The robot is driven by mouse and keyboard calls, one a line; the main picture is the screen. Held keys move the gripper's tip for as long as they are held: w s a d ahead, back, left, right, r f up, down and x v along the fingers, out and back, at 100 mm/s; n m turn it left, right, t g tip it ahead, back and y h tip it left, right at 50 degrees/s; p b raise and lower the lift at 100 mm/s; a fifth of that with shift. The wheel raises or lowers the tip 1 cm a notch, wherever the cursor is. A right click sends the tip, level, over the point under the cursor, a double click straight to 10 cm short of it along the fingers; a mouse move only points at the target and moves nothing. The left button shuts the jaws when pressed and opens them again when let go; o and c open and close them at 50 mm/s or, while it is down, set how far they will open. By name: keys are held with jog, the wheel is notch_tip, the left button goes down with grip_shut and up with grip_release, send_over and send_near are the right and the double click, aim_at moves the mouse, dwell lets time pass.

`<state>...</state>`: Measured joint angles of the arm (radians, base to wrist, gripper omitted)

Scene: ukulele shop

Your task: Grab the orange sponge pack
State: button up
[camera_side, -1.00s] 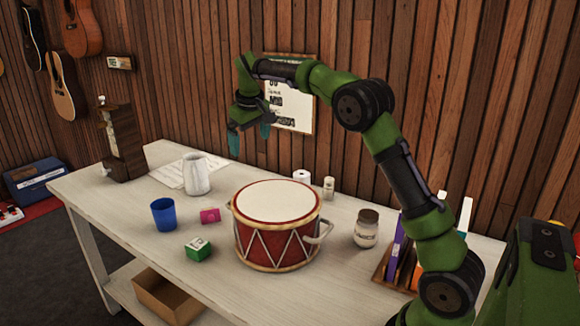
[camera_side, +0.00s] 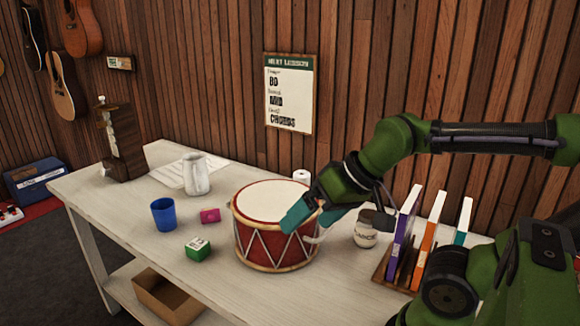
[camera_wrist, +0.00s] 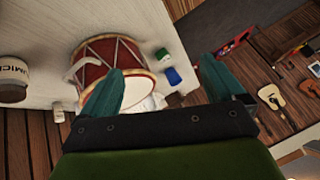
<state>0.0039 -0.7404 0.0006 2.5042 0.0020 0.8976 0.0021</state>
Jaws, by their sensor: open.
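I cannot make out an orange sponge pack in either view; the only orange item near me is an upright book-like slab (camera_side: 424,255) in a wooden rack at the right of the table. My gripper (camera_side: 312,212) has teal fingers and is open and empty. In the side view it overlaps the right rim of the red drum, left of the rack; its exact height is hard to tell. In the wrist view the open fingers (camera_wrist: 162,68) spread with the drum behind the left one. My gripper hides part of the drum and its handle.
The red drum (camera_side: 262,235) stands mid-table. A jar (camera_side: 366,235) is beside my gripper. A blue cup (camera_side: 164,215), pink box (camera_side: 210,216), green box (camera_side: 198,249) and white pitcher (camera_side: 196,175) stand left. Purple (camera_side: 402,240) and teal (camera_side: 463,222) slabs flank the orange one.

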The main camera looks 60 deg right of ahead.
jog(key=shift+r, duration=0.2)
jog(key=w+d+f+m, duration=0.1)
jog(key=w+d+m, duration=0.7)
jog(key=m, duration=0.2)
jog(key=w+d+f+m+g+h, duration=0.1)
jog(key=w+d+m, duration=0.7)
jog(key=m, duration=0.2)
jog(key=w+d+f+m+g+h, duration=0.1)
jog(key=w+d+m, duration=0.6)
jog(key=w+m, duration=0.2)
jog(key=shift+d+f+m, duration=0.2)
jog(key=shift+d+m, duration=0.2)
jog(key=shift+m, duration=0.6)
jog(key=w+d+f+m+h, duration=0.1)
jog(key=w+d+f+m, duration=0.1)
jog(key=w+f, duration=0.2)
jog(key=w+d+f+m+g, duration=0.1)
jog(key=w+d+f+m, duration=0.2)
jog(key=f, duration=0.6)
jog(key=w+d+f+m+h, duration=0.1)
jog(key=w+d+f+m, duration=0.1)
jog(key=w+f, duration=0.3)
jog(key=shift+w+d+f+m+h, duration=0.15)
jog(key=shift+d+f+m, duration=0.1)
jog(key=shift+f, duration=0.4)
jog(key=shift+s+d+f+m+h, duration=0.1)
jog(key=shift+d+f+m+h, duration=0.1)
jog(key=shift+f, duration=0.4)
jog(key=shift+r, duration=0.1)
jog(key=c, duration=1.1)
